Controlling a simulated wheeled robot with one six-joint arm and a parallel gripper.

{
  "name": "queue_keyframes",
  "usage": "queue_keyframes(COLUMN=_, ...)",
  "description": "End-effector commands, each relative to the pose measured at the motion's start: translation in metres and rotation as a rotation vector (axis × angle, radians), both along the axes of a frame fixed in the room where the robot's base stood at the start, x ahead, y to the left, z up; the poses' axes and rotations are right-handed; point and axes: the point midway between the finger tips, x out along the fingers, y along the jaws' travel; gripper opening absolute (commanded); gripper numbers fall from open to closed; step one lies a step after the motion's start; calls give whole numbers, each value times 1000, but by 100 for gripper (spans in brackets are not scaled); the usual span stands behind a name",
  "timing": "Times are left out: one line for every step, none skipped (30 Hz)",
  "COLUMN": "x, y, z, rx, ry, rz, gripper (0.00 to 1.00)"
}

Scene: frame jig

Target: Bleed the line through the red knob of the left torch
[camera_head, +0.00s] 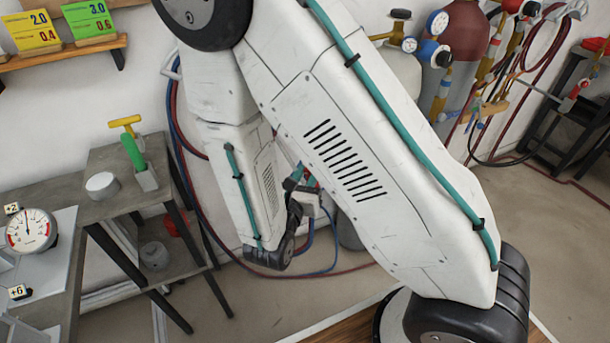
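My arm fills the middle of the view, and its wrist end hangs low left of centre. The fingers of my gripper cannot be made out; a dark and white part shows between the arm links, with red and blue hoses beside it. At the right, a slim torch-like fitting (571,101) carries a red knob (584,84) and has a dark hose attached. Another fitting with yellow and blue parts (441,94) stands further left, beside the cylinders. I cannot tell which is the left torch; part of that area is behind my arm.
A maroon gas cylinder (466,32) and pressure gauges (428,50) stand at the back. A wooden holder (493,113) is beside them. A grey table (128,203) with a green-handled tool (133,152) is at left. Hoses cross the floor; open floor lies at right.

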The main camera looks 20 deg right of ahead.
Motion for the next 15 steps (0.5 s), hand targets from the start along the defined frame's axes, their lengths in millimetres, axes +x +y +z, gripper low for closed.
queue_keyframes(x=0, y=0, z=0, rx=-16, ry=16, rz=0, gripper=1)
queue_keyframes(x=0, y=0, z=0, rx=-26, ry=26, rz=0, gripper=1)
queue_keyframes(x=0, y=0, z=0, rx=-39, ry=38, rz=0, gripper=1)
queue_keyframes(x=0, y=0, z=0, rx=-46, ry=46, rz=0, gripper=1)
queue_keyframes(x=0, y=0, z=0, rx=-53, ry=52, rz=0, gripper=1)
queue_keyframes(x=0, y=0, z=0, rx=-62, ry=61, rz=0, gripper=1)
queue_keyframes(x=0, y=0, z=0, rx=-68, ry=67, rz=0, gripper=1)
queue_keyframes(x=0, y=0, z=0, rx=-72, ry=71, rz=0, gripper=1)
queue_keyframes(x=0, y=0, z=0, rx=-77, ry=76, rz=0, gripper=1)
queue_keyframes(x=0, y=0, z=0, rx=-81, ry=79, rz=0, gripper=1)
queue_keyframes(x=0, y=0, z=0, rx=-83, ry=81, rz=0, gripper=1)
queue_keyframes(x=0, y=0, z=0, rx=-86, ry=84, rz=0, gripper=1)
queue_keyframes(x=0, y=0, z=0, rx=-87, ry=85, rz=0, gripper=1)
queue_keyframes(x=0, y=0, z=0, rx=-88, ry=86, rz=0, gripper=1)
queue_keyframes(x=0, y=0, z=0, rx=-89, ry=87, rz=0, gripper=1)
